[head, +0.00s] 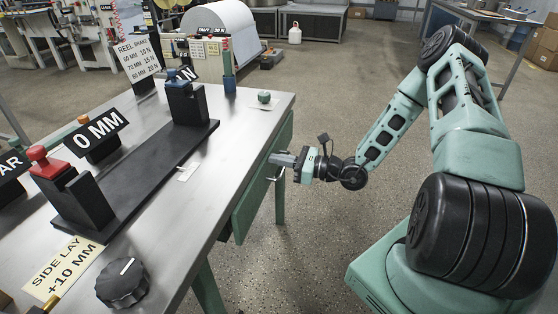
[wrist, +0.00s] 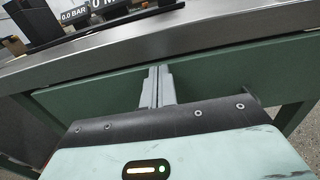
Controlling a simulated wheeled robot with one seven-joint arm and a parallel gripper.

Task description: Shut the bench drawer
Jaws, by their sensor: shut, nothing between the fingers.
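The bench drawer has a green front (head: 252,196) below the edge of the metal bench top. The front (wrist: 230,80) also spans the wrist view. A thin handle shows at the front beside my fingers in the head view. My gripper (head: 272,158) is at the drawer front, its fingers pointing at it. In the wrist view my gripper (wrist: 158,72) has its two grey fingers together and empty, their tips at or very near the green face. I cannot tell whether they touch it. No clear gap behind the front is visible, so how far the drawer stands out is unclear.
The steel bench top (head: 228,130) overhangs just above my fingers. On it are a black rail with a red-topped block (head: 45,163), a blue-topped block (head: 180,85) and a black knob (head: 122,283). The floor (head: 310,240) between bench and my base is clear.

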